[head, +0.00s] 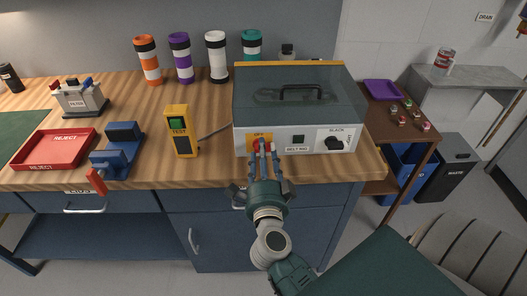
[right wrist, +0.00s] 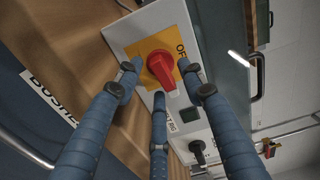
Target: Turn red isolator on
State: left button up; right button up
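The red isolator (right wrist: 161,70) is a red rotary handle on a yellow plate marked "OF…", the rest of the word being covered. In the head view it sits at the left of the front panel of the grey box (head: 292,97), largely behind my fingers. My right gripper (head: 265,147) is in front of it, with its fingers reaching toward the panel. In the right wrist view the three blue fingers are spread around the red handle, with gaps visible between fingertips and handle. My left gripper is in neither view.
A dark green button (head: 298,139) and a black rotary knob (head: 334,144) are to the right on the same panel. A yellow test unit (head: 181,131) stands left of the box. A blue clamp-like fixture (head: 117,152) and red reject tray (head: 52,149) are farther left.

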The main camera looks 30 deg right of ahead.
jog(key=shift+w+d, duration=0.15)
jog(key=shift+w, duration=0.05)
grip_shut()
jog(key=shift+m, duration=0.6)
grip_release()
jog(key=shift+s, duration=0.1)
jog(key=v, duration=1.2)
